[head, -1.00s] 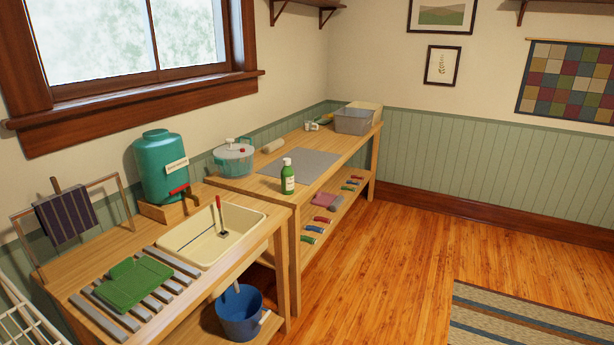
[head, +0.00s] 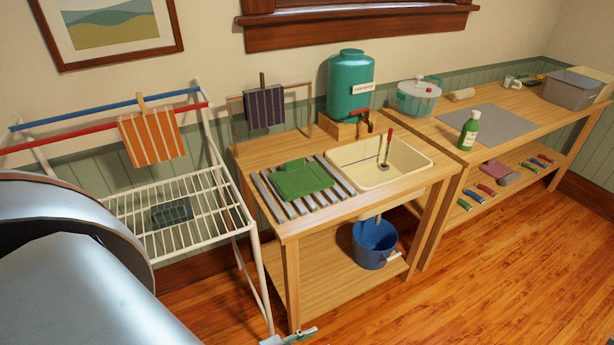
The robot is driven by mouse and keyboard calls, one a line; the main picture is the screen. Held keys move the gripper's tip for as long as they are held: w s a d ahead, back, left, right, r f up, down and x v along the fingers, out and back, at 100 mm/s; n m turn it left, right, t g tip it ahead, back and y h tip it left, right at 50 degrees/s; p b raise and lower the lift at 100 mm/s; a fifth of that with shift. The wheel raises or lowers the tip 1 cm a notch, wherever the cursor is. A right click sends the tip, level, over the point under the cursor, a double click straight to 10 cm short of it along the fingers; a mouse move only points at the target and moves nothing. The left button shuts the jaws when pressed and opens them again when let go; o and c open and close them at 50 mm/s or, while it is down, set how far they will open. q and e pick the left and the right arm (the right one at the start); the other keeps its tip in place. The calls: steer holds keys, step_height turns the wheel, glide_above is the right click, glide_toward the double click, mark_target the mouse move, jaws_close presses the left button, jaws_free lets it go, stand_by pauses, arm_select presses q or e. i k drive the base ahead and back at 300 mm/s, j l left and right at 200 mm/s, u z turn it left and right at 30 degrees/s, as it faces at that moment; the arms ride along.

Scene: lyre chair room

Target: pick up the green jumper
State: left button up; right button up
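The green jumper (head: 302,180) lies flat and folded on the grey slatted rack (head: 273,199), on the wooden bench left of the cream sink. A smaller folded part shows at its upper edge. Nothing covers it. A large metallic link of my own fills the lower left of the head view. Neither of my grippers can be made out.
The cream sink (head: 432,160) holds a red-handled tool. A teal water container (head: 351,84) stands behind it. A white drying rack (head: 190,186) with an orange striped cloth (head: 152,138) stands left. A blue bucket (head: 373,246) is on the lower shelf. Floor in front is clear.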

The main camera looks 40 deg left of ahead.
mark_target(298, 179)
steer(key=i+l+u, duration=0.1)
steer(key=u, duration=0.25)
steer(key=l+u, duration=0.1)
steer(key=u, duration=0.3)
steer(key=i+l+u, duration=0.15)
steer(key=u, duration=0.2)
steer(key=i+l+u, duration=0.1)
steer(key=l+u, duration=0.15)
steer(key=l, duration=0.2)
steer(key=i+l+u, duration=0.2)
steer(key=l, duration=0.25)
steer(key=k, duration=0.1)
